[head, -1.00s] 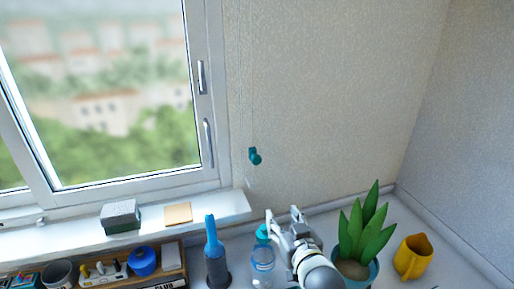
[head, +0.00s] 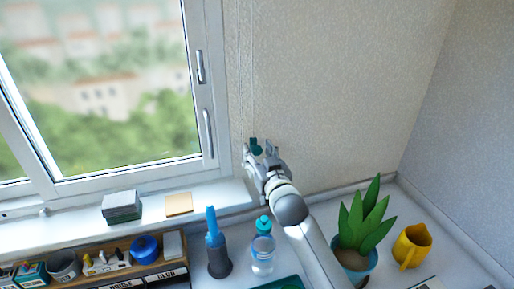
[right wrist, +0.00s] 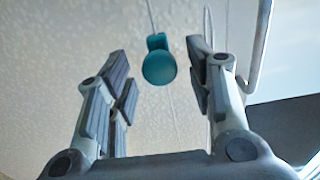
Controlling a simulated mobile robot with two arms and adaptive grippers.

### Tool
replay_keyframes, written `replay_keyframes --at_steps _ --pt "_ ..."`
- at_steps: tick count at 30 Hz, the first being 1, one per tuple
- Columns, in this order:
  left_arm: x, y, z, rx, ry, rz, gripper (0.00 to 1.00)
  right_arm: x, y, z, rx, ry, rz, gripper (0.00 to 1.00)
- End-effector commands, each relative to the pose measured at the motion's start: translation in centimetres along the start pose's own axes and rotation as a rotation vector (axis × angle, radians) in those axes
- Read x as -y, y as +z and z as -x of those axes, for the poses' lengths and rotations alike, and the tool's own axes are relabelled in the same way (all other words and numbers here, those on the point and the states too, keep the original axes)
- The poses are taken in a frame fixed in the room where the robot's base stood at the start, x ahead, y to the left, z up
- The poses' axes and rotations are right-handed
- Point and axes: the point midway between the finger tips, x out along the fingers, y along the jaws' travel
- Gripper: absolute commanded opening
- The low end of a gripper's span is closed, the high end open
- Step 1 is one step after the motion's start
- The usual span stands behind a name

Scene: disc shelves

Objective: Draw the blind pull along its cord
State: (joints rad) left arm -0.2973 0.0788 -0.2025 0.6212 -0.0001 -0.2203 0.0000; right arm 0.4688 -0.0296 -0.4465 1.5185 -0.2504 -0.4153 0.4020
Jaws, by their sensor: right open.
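The blind pull (head: 256,147) is a small teal knob hanging on a thin cord (head: 252,90) in front of the wall, just right of the window. My right gripper (head: 261,154) is raised to it and open, with the pull showing between its fingertips. In the right wrist view the pull (right wrist: 159,66) hangs between the two open fingers (right wrist: 160,85), with a visible gap on each side. Its cord (right wrist: 152,18) runs upward out of that view. My left gripper is not in view.
The window frame (head: 207,100) with its handles stands left of the cord. The sill holds a grey block (head: 122,206) and a tan square (head: 179,204). Below are a bottle (head: 263,252), a blue-handled brush (head: 216,250), a plant (head: 362,225) and a yellow pitcher (head: 411,247).

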Motion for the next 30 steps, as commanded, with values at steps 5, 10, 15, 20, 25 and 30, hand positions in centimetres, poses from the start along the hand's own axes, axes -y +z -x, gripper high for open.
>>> replay_keyframes --at_steps 5,10,15,20,25,30 --pt "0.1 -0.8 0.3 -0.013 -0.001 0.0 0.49 0.0 -0.1 -1.3 0.0 0.0 -0.002 0.48" --pt "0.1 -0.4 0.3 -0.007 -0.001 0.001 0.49 0.0 0.0 -1.7 0.0 -0.001 -0.002 0.48" --pt "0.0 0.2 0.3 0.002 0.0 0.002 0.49 0.0 0.0 -1.7 0.0 -0.001 -0.001 0.48" --pt "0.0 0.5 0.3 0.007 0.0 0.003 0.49 0.0 0.0 -1.7 0.0 0.0 -0.001 0.34" --pt "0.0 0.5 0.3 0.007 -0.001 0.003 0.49 0.0 0.0 -1.7 0.001 0.0 -0.001 0.12" --pt "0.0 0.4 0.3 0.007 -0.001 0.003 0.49 0.0 0.1 -1.7 0.001 0.0 -0.001 0.0"
